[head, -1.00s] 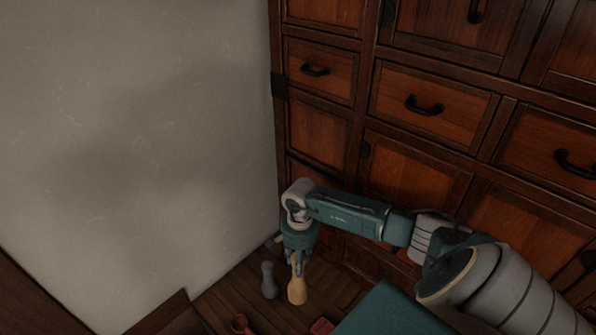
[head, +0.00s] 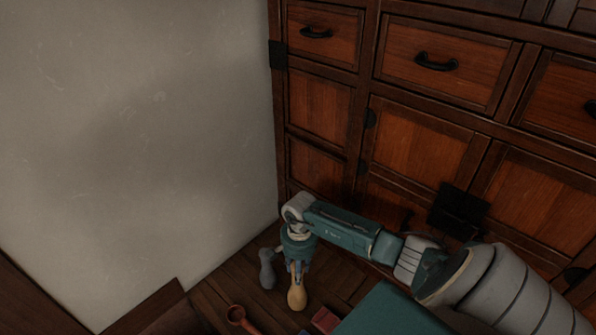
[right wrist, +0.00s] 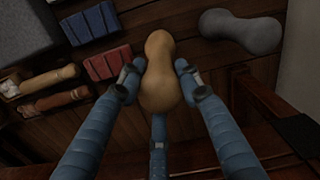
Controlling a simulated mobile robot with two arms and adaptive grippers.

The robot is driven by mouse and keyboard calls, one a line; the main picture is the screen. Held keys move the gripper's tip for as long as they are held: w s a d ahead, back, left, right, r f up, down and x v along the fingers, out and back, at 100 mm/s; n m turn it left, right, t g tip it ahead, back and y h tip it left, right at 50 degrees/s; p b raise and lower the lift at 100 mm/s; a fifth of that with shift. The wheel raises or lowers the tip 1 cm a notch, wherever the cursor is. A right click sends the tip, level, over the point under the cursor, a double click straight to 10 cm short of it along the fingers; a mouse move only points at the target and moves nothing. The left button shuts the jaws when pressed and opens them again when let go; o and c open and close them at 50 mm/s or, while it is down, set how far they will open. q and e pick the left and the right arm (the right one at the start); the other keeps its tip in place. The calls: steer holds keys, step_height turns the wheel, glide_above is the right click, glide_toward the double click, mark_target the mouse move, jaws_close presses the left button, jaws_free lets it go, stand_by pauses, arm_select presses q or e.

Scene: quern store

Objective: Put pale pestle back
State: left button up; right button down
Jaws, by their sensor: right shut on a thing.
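The pale pestle (head: 297,298) is a tan, waisted wooden piece, low in the head view. My right gripper (head: 297,268) is shut on its upper part, and the pestle hangs below the fingers, roughly upright. In the right wrist view the pale pestle (right wrist: 160,72) lies between the blue fingers of my right gripper (right wrist: 160,82). I cannot tell whether its lower end touches the surface beneath. My left gripper is not in view.
A brown ladle-like piece (head: 237,315) lies near the front. The drawer cabinet (head: 400,150) and a pale wall (head: 140,130) bound the space.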

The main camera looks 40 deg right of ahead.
steer(key=shift+r, duration=0.1)
steer(key=c, duration=1.2)
jaws_free()
step_height(320, 180, up, 11)
steer(key=shift+d+f+b, duration=0.1)
steer(key=shift+d+b, duration=0.05)
steer(key=shift+b, duration=0.25)
steer(key=shift+s+r, duration=0.1)
steer(key=shift+r, duration=0.5)
